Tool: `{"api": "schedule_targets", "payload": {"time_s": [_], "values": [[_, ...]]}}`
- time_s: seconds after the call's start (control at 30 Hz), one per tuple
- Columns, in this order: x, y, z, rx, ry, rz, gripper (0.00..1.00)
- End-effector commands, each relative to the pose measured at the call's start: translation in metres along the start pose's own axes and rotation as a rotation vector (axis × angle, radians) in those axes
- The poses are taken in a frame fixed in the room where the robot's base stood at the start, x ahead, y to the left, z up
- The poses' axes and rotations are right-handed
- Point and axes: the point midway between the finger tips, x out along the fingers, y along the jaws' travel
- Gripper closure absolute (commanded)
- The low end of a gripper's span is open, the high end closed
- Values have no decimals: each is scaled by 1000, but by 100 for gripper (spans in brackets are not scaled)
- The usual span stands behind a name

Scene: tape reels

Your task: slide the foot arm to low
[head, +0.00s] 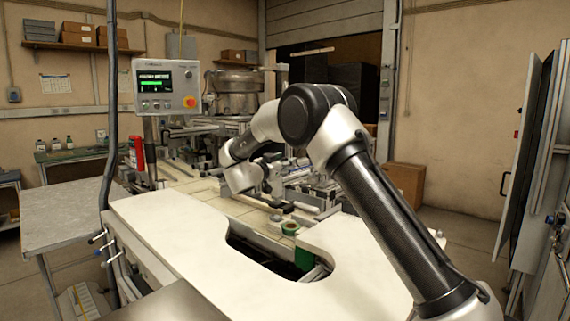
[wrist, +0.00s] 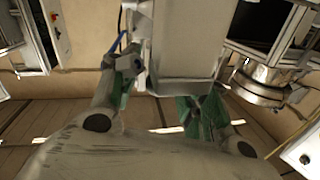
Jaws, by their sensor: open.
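My gripper (wrist: 160,92) is open in the wrist view, with one finger on each side of a pale grey upright block (wrist: 183,45). I cannot tell whether the fingers touch this block. Green pads or parts show near both fingertips. In the head view my arm reaches forward over the machine bed, and its wrist hides most of the gripper and what lies by it. I cannot make out for sure which part is the foot arm, nor its setting.
A pale worktop (head: 180,235) with a cut-out lies in front. A control panel (head: 166,87) stands at left on a post. A round metal bowl (head: 233,92) stands behind the machine.

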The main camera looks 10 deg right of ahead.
Motion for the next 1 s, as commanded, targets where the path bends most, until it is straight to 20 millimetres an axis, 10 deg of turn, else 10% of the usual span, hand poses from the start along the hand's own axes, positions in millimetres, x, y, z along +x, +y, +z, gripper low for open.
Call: {"api": "schedule_targets", "payload": {"time_s": [0.5, 1.0], "values": [[-100, 0, 1, -2, -1, -1, 54], [-109, -1, 2, 23, -5, -5, 54]]}}
